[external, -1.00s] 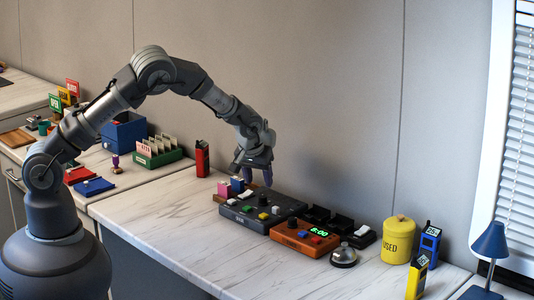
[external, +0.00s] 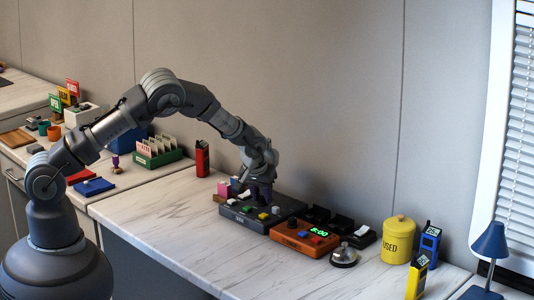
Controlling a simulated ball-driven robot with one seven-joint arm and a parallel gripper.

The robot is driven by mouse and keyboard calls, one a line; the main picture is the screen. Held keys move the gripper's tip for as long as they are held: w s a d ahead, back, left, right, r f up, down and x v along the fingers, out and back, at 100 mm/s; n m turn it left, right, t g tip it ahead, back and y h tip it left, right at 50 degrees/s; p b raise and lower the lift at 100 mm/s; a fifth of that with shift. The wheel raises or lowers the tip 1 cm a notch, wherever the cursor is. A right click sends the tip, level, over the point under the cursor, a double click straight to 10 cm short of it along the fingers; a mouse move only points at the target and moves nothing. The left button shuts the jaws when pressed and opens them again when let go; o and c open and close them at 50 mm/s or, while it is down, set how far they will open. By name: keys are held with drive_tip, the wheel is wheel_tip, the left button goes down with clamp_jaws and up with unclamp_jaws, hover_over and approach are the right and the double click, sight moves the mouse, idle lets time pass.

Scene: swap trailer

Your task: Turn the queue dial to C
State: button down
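A dark grey control panel (external: 242,222) lies on the counter, with several small coloured blocks or buttons on its top. My gripper (external: 262,197) points down over the panel's back middle part, its dark purple fingertips low, at or just above its top. The dark knob seen there earlier is now hidden by the fingers. I cannot tell whether the fingers touch or grip it. The dial's letters cannot be read at this size. An orange box (external: 288,239) with a green clock display and a small dark knob stands just right of the panel.
A silver bell (external: 344,256), a yellow "USED" canister (external: 398,240) and a blue handheld device (external: 430,242) stand to the right. Black trays (external: 342,225) lie behind the orange box. A red device (external: 202,158) stands to the left. The front counter (external: 170,222) is clear.

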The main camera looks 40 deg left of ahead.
idle(0.3)
drive_tip(key=m, duration=0.2)
drive_tip(key=m+h+p, duration=0.1)
drive_tip(key=m, duration=0.1)
drive_tip(key=shift+a+r+t+h, duration=0.1)
drive_tip(key=shift+a+t+h, duration=0.1)
drive_tip(key=shift+t+h, duration=0.1)
drive_tip(key=m+h+p, duration=0.1)
drive_tip(key=m, duration=0.3)
drive_tip(key=shift+a+h, duration=0.1)
drive_tip(key=shift+h, duration=0.3)
drive_tip(key=m+h+p, duration=0.1)
drive_tip(key=m, duration=0.1)
drive_tip(key=m+g+p, duration=0.1)
drive_tip(key=m, duration=0.2)
drive_tip(key=shift+w+m+h, duration=0.15)
drive_tip(key=shift+m+h, duration=0.15)
drive_tip(key=shift+h, duration=0.1)
drive_tip(key=shift+a+m+g+h, duration=0.1)
drive_tip(key=shift+m+g+h, duration=0.2)
drive_tip(key=shift+m+g, duration=0.85)
drive_tip(key=shift+m+t+p, duration=0.25)
drive_tip(key=shift+m+p, duration=0.05)
drive_tip(key=shift+m, duration=0.45)
drive_tip(key=c, duration=0.9)
unclamp_jaws()
